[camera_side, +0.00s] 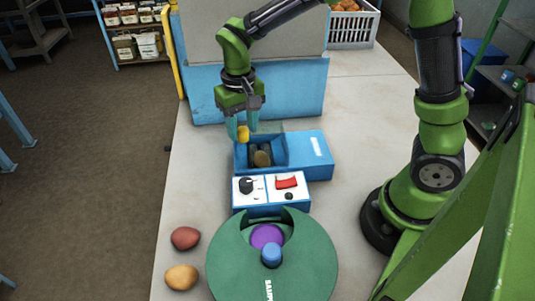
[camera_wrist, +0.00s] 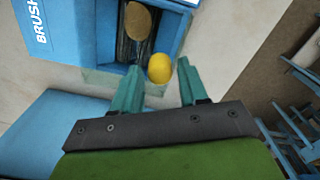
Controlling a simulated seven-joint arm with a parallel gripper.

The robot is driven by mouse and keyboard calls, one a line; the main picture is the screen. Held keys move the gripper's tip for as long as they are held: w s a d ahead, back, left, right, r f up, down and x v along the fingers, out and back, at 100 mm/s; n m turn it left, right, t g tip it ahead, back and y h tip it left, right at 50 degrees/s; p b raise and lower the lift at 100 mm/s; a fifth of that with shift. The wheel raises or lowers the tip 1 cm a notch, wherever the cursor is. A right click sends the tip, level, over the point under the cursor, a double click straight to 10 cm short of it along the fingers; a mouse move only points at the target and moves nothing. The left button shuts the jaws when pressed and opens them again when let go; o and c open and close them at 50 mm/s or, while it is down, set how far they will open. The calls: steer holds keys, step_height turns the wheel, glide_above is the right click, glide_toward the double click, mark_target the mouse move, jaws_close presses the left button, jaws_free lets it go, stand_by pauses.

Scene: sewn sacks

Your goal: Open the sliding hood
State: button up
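The blue brush box (camera_side: 315,160) has an open bay with dark rollers and a brown potato (camera_side: 262,158). It also shows in the wrist view (camera_wrist: 62,32), with that potato (camera_wrist: 138,22) in the bay. A faint, clear greenish panel (camera_wrist: 104,84), apparently the sliding hood, shows past the bay's end in the wrist view. A round yellow piece (camera_wrist: 159,68), probably its knob, sits at that end. My gripper (camera_side: 242,126) is over the box's left end. Its teal fingers are apart on either side of the yellow piece, with a gap visible on the right in the wrist view.
A blue control box (camera_side: 270,208) with a dial and red switch stands in front of the brush box. A round green machine (camera_side: 230,262) stands nearer. Red (camera_side: 185,238) and yellow (camera_side: 181,277) potatoes lie left of it. A blue-based panel (camera_side: 205,95) stands behind my gripper.

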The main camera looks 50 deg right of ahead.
jaws_close()
steer(key=s+d, duration=0.7)
steer(key=shift+s+d+r, duration=0.1)
steer(key=shift+d, duration=0.05)
steer(key=shift+o, duration=1.5)
jaws_free()
step_height(320, 180, up, 17)
